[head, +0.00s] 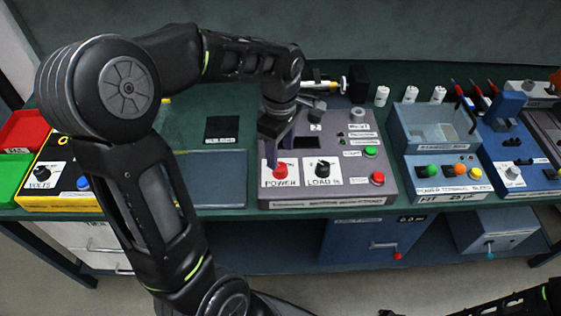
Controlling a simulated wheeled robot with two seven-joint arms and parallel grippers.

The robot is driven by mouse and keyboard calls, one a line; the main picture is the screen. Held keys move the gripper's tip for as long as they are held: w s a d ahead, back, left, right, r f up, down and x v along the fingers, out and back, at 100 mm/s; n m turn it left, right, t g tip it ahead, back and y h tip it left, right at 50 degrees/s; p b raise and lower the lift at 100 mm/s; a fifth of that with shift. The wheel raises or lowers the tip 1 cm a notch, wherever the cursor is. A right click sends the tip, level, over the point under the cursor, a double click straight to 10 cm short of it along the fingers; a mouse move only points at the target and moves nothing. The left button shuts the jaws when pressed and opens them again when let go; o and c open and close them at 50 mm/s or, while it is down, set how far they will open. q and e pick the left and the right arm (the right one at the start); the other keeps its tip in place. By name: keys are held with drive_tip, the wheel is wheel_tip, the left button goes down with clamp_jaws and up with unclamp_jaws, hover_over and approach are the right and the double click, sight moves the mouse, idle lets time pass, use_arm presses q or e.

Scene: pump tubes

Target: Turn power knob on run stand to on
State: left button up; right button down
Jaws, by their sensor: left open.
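The run stand (328,190) is a grey-mauve box on the green bench, in the middle of the head view. Its red power knob (280,171) sits on a white plate marked POWER at the front left. The knob's exact pointing direction is too small to read. My left gripper (275,156) reaches down over the stand's left side, with its fingers just above and around the power knob. It is open; I cannot tell whether a finger touches the knob. My right gripper is not in view; only part of that arm shows at the lower right.
A black LOAD knob (323,167) is close to the right of the power knob. A green button (370,152) and a red button (377,178) are at the stand's right. A blue box with a clear tank (432,128) stands farther right.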

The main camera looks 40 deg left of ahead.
sight(280, 166)
use_arm(q)
wheel_tip(280, 166, down, 5)
drive_tip(key=shift+f, duration=0.2)
clamp_jaws()
idle(0.6)
